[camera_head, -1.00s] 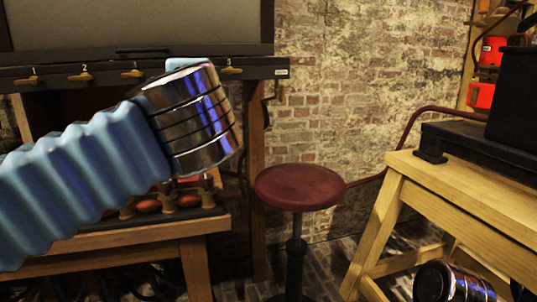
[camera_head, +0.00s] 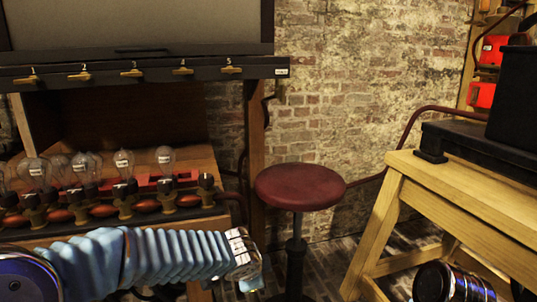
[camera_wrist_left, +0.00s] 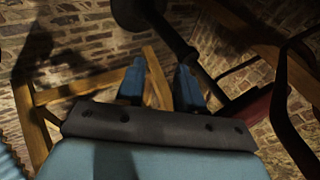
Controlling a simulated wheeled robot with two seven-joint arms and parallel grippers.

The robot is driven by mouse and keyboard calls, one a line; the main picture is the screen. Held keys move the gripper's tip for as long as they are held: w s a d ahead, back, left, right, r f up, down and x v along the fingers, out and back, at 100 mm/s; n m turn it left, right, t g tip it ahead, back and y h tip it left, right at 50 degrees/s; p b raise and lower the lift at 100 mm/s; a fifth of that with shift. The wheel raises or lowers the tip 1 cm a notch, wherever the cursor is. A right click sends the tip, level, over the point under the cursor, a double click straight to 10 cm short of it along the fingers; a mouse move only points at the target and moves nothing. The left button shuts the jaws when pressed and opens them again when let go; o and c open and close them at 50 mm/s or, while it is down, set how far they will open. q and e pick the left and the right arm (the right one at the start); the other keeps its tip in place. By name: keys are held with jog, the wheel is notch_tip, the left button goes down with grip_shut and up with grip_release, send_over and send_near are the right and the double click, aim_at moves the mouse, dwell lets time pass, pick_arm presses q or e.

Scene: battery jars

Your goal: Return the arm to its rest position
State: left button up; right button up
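My left arm (camera_head: 150,260) in its ribbed blue sleeve lies low across the bottom left of the head view, in front of the bench. Its forward end is near the bench's right front corner, left of the stool's post. My left gripper (camera_wrist_left: 158,88) shows in the left wrist view with its two blue fingers apart and nothing between them. Its fingertips are not clearly visible in the head view. Part of my right arm (camera_head: 450,284), a shiny dark cylinder, shows at the bottom right. My right gripper is out of view.
A bench with several glass bulbs (camera_head: 123,163) stands behind my left arm, under a black rail (camera_head: 150,71) with numbered brass levers. A red-topped stool (camera_head: 299,187) stands in the middle. A wooden table (camera_head: 465,190) carrying a black box (camera_head: 511,92) is at the right.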

pick_arm(q)
jog(key=s+a+f+n+g+h, duration=0.1)
jog(key=s+f+n+g+h, duration=0.3)
jog(key=f, duration=1.1)
jog(key=s+a+f+n+g, duration=0.1)
jog(key=s+a+f+n, duration=0.2)
jog(key=s+f+n, duration=0.3)
jog(key=s+a+f+n+g+y, duration=0.1)
jog(key=s+a+f+n, duration=0.3)
jog(key=s+f, duration=0.9)
jog(key=f+n, duration=0.1)
jog(key=n, duration=0.2)
jog(key=shift+s+n, duration=0.2)
jog(key=shift+n, duration=0.1)
